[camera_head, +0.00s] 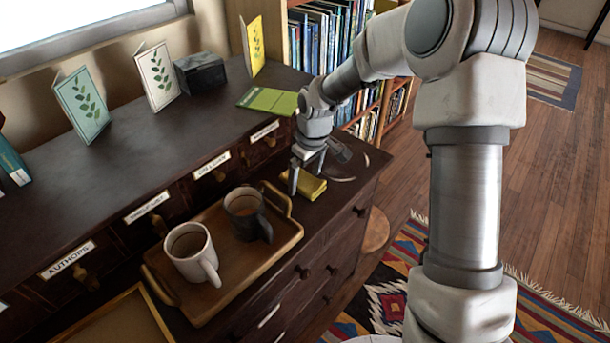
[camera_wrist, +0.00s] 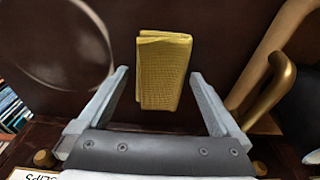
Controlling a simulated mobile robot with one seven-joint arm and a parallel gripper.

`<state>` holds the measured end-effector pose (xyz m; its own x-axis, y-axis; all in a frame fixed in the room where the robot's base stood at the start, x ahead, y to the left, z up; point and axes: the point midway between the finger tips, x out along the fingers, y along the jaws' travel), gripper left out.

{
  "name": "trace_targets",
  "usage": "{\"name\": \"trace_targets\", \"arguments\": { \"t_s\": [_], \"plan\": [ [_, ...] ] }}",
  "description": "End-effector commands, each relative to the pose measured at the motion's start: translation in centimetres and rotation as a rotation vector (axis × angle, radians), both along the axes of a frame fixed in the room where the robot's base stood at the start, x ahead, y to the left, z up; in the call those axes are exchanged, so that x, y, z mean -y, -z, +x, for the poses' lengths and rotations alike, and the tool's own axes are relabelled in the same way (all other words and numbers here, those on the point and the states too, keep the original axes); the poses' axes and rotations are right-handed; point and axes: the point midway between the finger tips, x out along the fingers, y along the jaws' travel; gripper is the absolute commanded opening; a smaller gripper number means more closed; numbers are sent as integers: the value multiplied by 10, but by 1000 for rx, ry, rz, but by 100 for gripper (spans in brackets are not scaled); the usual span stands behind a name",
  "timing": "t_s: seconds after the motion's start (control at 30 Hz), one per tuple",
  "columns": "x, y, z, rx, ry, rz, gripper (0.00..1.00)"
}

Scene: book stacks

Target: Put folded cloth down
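The folded cloth (camera_head: 310,187) is yellow and lies flat on the lower dark wooden top of the cabinet, right of the tray. In the wrist view the cloth (camera_wrist: 163,75) shows between the fingers with a gap on each side. My gripper (camera_head: 307,178) is open, pointing down over the cloth. In the wrist view my gripper (camera_wrist: 160,73) has its two fingers apart, neither touching the cloth. Part of the cloth is hidden behind the gripper in the head view.
A wooden tray (camera_head: 225,285) with a white mug (camera_head: 190,255) and a dark mug (camera_head: 243,212) stands left of the cloth. A round, thin-rimmed shape (camera_wrist: 62,40) lies on the other side. Drawers and a raised shelf with cards stand behind. The cabinet's front edge is close.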

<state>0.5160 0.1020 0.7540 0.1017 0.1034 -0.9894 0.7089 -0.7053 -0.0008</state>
Motion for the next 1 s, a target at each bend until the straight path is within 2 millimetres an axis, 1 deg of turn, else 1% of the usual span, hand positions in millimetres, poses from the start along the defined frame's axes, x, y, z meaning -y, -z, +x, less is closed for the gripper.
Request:
{"name": "trace_targets", "arguments": {
  "t_s": [0.17,0.27,0.37,0.6,0.7,0.83,1.0],
  "plan": [
    [0,-1,0,0,0,0,100],
    [0,-8,0,1,0,0,100],
    [2,-23,-1,3,0,0,100],
    [7,-75,-6,4,1,0,100],
    [9,-94,-8,3,1,-1,100],
    [11,-112,-10,3,0,0,100],
    [12,-122,-12,1,0,0,100]
  ]
}}
